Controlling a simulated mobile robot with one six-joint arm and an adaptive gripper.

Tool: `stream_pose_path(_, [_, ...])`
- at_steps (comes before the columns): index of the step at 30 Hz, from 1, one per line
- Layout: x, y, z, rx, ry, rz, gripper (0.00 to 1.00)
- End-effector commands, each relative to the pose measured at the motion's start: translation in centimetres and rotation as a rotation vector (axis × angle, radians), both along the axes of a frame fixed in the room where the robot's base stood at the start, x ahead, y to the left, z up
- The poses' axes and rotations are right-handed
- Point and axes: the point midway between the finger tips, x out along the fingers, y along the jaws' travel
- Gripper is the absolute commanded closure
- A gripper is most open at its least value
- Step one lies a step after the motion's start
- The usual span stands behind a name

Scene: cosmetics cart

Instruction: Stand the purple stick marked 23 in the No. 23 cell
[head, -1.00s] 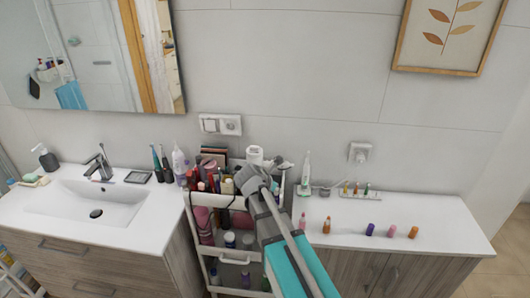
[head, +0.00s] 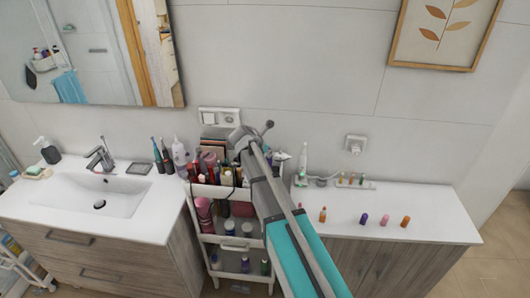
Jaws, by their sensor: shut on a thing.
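A purple stick (head: 363,218) stands on the white counter to the right of the cart; any number on it is too small to read. Small pink and orange sticks stand in a loose row on both sides of it. A small pale rack (head: 355,183) with several sticks lies at the back of the counter; its cell numbers cannot be read. My arm reaches up over the cart, and its grey end with my gripper (head: 243,138) is above the cart's top tier, left of and apart from the counter sticks. My fingertips and what they hold are hidden.
The white cart (head: 218,190), crowded with bottles and tubes, stands between the sink (head: 98,195) and the counter. A white electric toothbrush (head: 302,162) stands at the counter's back left. The counter's right part (head: 440,215) is clear.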

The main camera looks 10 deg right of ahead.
Motion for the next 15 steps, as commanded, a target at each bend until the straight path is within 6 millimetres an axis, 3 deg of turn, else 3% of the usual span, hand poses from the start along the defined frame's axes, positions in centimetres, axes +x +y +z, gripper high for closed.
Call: stream_pose_path(15, [0.0,0.0,-2.5,0.0,0.0,-0.003,1.0])
